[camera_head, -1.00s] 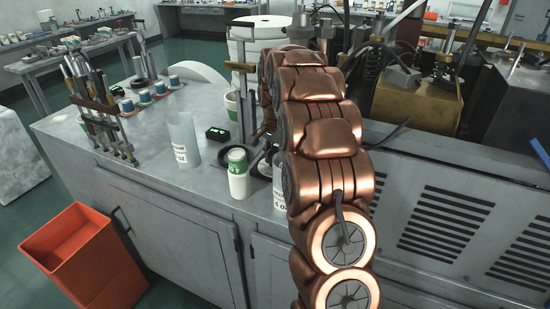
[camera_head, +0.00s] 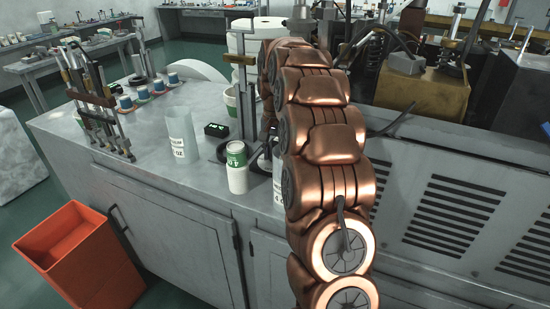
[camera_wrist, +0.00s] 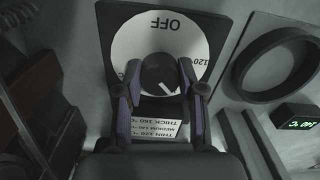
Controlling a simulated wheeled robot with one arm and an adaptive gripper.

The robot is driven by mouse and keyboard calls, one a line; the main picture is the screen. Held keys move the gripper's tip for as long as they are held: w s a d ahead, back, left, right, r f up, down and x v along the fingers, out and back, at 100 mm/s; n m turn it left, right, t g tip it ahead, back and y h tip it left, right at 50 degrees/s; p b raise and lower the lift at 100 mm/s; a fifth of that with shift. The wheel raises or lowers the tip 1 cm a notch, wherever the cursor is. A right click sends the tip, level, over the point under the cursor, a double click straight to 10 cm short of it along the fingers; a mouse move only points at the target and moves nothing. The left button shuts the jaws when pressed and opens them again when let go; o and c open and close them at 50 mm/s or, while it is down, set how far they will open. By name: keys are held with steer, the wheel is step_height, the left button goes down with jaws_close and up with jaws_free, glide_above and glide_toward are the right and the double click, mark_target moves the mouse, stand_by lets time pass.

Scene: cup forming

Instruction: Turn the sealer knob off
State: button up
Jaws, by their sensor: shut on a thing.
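In the wrist view the sealer knob (camera_wrist: 156,72) is black and round, with a white pointer mark on its lower right side. It sits at the middle of a white dial (camera_wrist: 132,37) on a dark square plate. "OFF" is printed upside down at the dial's top, and the pointer mark lies away from it. My gripper (camera_wrist: 160,73) is shut on the knob, one finger on its left and one on its right. The fingers cover parts of the dial's lower sides. In the head view my arm hides the gripper and knob.
A dark ring (camera_wrist: 274,64) and a lit temperature display (camera_wrist: 299,123) lie right of the dial. In the head view, a clear cup (camera_head: 181,137), a white-and-green cup (camera_head: 237,168) and a metal stand (camera_head: 100,112) stand on the bench. An orange bin (camera_head: 80,255) is on the floor.

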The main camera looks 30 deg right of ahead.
steer(key=n+b, duration=0.1)
steer(key=n, duration=0.2)
steer(key=shift+f, duration=0.1)
steer(key=n+b, duration=0.1)
steer(key=n, duration=0.2)
steer(key=shift+n, duration=0.3)
steer(key=n+b, duration=0.1)
steer(key=n, duration=0.2)
steer(key=shift+n, duration=0.3)
steer(key=n, duration=0.3)
steer(key=shift+n, duration=0.3)
steer(key=n, duration=0.3)
steer(key=shift+r+n+p, duration=0.2)
steer(key=shift+n+p, duration=0.1)
steer(key=shift+p, duration=0.05)
steer(key=n, duration=0.3)
steer(key=shift+n+p, duration=0.3)
steer(key=shift+p, duration=0.05)
steer(key=n+p, duration=0.1)
steer(key=n, duration=0.5)
steer(key=shift+p, duration=0.35)
steer(key=shift+f+n, duration=0.1)
steer(key=shift+n, duration=0.2)
